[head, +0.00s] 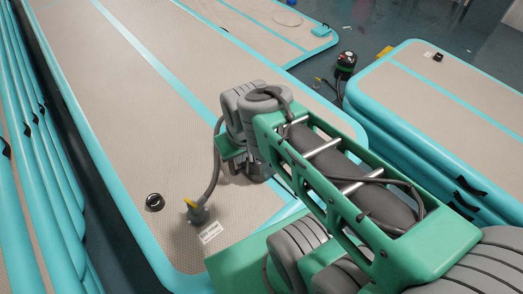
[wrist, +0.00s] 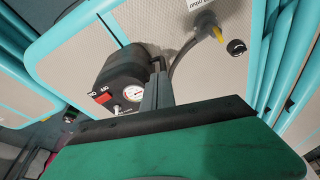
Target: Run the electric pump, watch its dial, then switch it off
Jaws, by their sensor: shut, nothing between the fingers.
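The electric pump (wrist: 122,66) is a dark box on the beige track (wrist: 75,50) in the wrist view. Its end face has a red switch (wrist: 102,97) beside ON and OFF lettering; I cannot tell which way it is set. The round white dial (wrist: 134,92) is right of the switch, its reading too small to make out. A grey hose (wrist: 180,58) leads to a connector (wrist: 204,22) with a yellow tab on the track. My gripper (wrist: 158,68) is shut and empty, its fingers close beside the pump; contact is unclear. In the head view my arm hides the pump.
A black round valve (head: 155,202) is left of the connector (head: 197,215) in the head view. Stacked tracks (head: 440,110) stand at right, more tracks (head: 25,130) at left. A dark device (head: 345,66) sits on the floor behind. The long track's left part is clear.

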